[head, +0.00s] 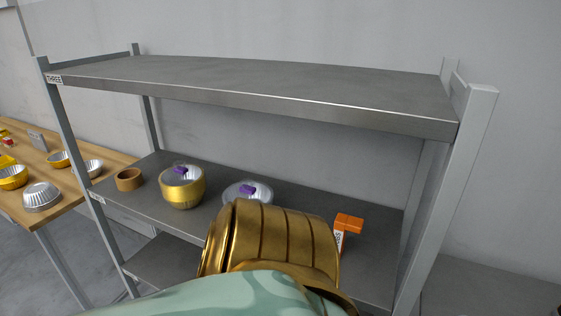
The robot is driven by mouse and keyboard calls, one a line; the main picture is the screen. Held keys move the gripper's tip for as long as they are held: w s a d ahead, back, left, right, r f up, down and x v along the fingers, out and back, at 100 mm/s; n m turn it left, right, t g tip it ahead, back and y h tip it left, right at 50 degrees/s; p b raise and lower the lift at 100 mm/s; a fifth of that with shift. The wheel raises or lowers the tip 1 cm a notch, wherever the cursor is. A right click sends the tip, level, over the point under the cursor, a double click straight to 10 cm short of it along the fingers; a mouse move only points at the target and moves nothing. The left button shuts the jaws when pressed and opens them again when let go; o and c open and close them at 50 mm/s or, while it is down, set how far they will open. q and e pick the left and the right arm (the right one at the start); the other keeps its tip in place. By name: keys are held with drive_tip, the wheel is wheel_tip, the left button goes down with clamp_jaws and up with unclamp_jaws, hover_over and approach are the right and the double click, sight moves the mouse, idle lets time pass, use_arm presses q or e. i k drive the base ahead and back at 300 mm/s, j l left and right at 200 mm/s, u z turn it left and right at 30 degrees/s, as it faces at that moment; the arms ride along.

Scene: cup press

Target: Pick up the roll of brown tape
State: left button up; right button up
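The roll of brown tape (129,179) lies flat on the left end of the middle shelf (145,204), near its front edge. It stands apart from a gold bowl to its right, and its top opening shows. Neither of my grippers shows in the head view. A large gold and teal link of mine fills the bottom middle and hides part of the middle shelf, well to the right of the tape.
The gold bowl (182,190) and a silver tin (248,194), each with a purple item, stand on the middle shelf. The top shelf (260,85) overhead is bare. A wooden table (62,178) with several tins is at left.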

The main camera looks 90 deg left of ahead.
sight(129, 179)
drive_tip(key=u, duration=3.9)
